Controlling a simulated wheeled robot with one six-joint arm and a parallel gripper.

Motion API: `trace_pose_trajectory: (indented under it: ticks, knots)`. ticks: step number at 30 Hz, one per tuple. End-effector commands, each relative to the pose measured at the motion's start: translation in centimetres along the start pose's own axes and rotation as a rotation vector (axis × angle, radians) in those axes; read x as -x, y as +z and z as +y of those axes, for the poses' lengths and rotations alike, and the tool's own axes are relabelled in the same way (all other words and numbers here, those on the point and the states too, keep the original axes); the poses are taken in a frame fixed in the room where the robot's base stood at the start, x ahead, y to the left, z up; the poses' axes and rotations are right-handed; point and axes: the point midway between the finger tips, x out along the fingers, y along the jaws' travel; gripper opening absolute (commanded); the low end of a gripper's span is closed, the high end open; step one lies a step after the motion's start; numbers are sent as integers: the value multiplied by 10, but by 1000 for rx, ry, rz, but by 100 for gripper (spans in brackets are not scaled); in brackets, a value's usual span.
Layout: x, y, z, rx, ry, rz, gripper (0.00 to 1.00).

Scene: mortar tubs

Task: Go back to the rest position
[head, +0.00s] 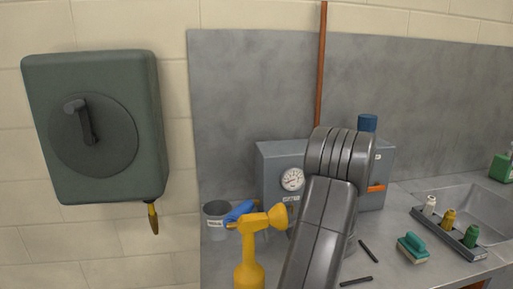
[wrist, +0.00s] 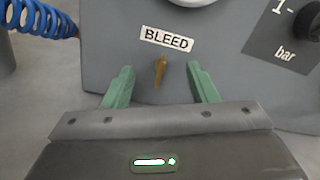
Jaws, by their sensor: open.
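My gripper (wrist: 159,80) is open in the wrist view, its two green fingers apart with nothing between them. It faces the front of a grey box. A small brass lever (wrist: 160,71) on that box hangs down under a label reading BLEED (wrist: 166,39), and it appears between the fingertips. I cannot tell how far it is from them. In the head view my dark grey arm reaches toward the grey box (head: 277,160) and hides part of its front. My gripper is hidden there.
A gauge (head: 292,179) is on the box. A sink (head: 480,205) is at right. A dark green wall box (head: 95,125) hangs at left.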

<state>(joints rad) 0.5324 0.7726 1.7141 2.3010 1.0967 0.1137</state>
Motion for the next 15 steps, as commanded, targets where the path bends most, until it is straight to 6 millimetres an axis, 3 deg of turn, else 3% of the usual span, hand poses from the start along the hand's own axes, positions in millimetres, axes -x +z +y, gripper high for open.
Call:
trace_pose_trajectory:
  ticks: [15]
  knots:
    - [0, 4, -2, -222, 0, 1, 53]
